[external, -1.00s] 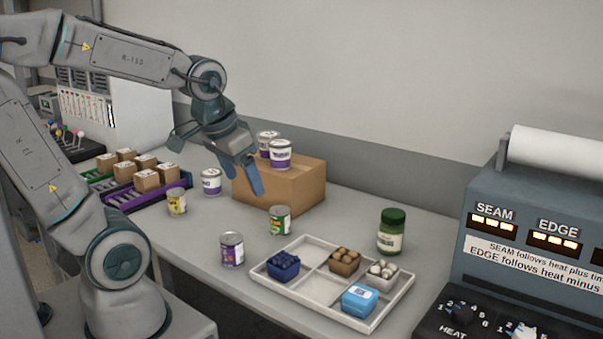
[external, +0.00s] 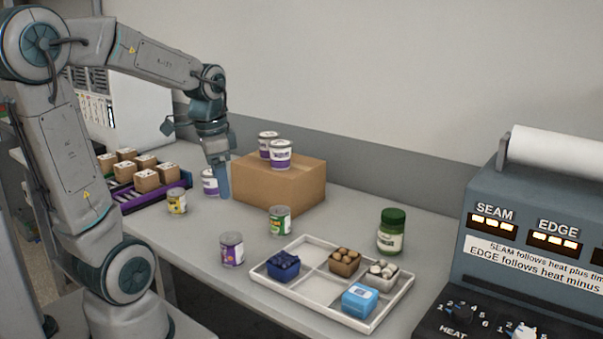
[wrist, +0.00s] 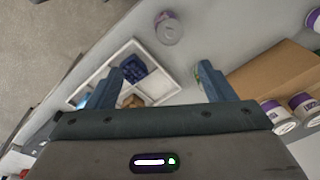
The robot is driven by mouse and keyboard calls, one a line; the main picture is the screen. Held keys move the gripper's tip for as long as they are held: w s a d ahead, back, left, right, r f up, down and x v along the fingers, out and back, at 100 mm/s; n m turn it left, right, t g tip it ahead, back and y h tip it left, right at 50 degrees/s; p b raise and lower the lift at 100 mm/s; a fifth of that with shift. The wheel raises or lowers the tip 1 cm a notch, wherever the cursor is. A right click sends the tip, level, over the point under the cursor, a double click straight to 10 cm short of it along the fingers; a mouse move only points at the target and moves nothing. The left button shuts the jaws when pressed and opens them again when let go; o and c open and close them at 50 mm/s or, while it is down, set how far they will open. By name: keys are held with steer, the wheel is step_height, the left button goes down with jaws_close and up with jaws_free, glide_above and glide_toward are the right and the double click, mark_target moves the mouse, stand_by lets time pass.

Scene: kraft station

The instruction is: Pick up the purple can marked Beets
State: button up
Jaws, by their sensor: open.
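A can with a purple label (external: 232,249) stands upright near the front edge of the table, left of the tray; its lettering is too small to read. In the wrist view a purple-sided can (wrist: 169,30) shows from above, beyond my fingertips; it appears to be the same one. My gripper (external: 221,190) points down above the table, behind this can and in front of the cardboard box. In the wrist view my gripper (wrist: 163,80) has its fingers wide apart with nothing between them, clear of the can.
A cardboard box (external: 256,185) carries two white-and-purple tins (external: 280,155). A similar tin (external: 209,183) stands beside my gripper. A yellow can (external: 177,201), a green can (external: 279,221) and a jar (external: 392,232) stand nearby. The divided tray (external: 322,293) holds small containers.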

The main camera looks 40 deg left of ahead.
mark_target(231, 237)
steer(key=w+f+m+b, duration=0.1)
steer(key=f, duration=0.3)
steer(key=w+a+f+m+g+b, duration=0.1)
steer(key=f, duration=0.4)
steer(key=w+a+f+m+b, duration=0.1)
steer(key=f, duration=0.4)
steer(key=shift+f, duration=0.2)
steer(key=shift+w+d+f, duration=0.1)
steer(key=shift+w+f, duration=0.05)
steer(key=shift+f, duration=1.3)
steer(key=shift+w+f, duration=0.1)
steer(key=shift+f, duration=1.3)
steer(key=c, duration=1.2)
